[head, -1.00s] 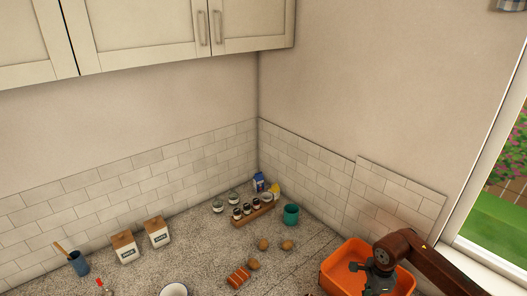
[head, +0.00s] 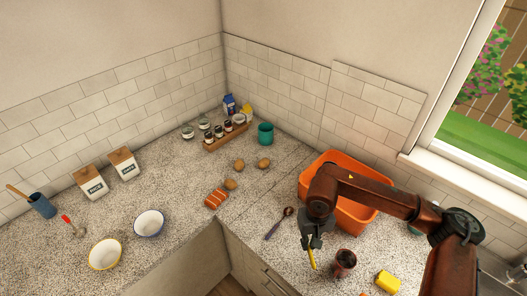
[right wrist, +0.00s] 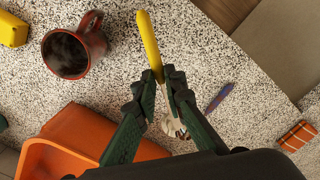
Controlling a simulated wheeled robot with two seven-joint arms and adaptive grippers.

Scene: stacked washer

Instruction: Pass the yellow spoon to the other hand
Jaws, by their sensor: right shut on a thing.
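The yellow spoon (head: 311,257) hangs from my right gripper (head: 313,240), above the speckled counter left of a dark red mug. In the right wrist view its yellow handle (right wrist: 150,47) stands out beyond the fingertips. My right gripper (right wrist: 165,80) is shut on that handle. The spoon's bowl end is not clear; a pale, shiny shape shows below the fingers, and I cannot tell which spoon it belongs to. My left gripper is in neither view.
An orange tub (head: 309,187) stands behind my right gripper. The dark red mug (head: 344,262) and a yellow block (head: 387,282) are to its right. A purple-handled spoon (head: 272,231) lies to its left. Two bowls, a white one (head: 149,224) and a yellow-rimmed one (head: 104,254), stand farther left.

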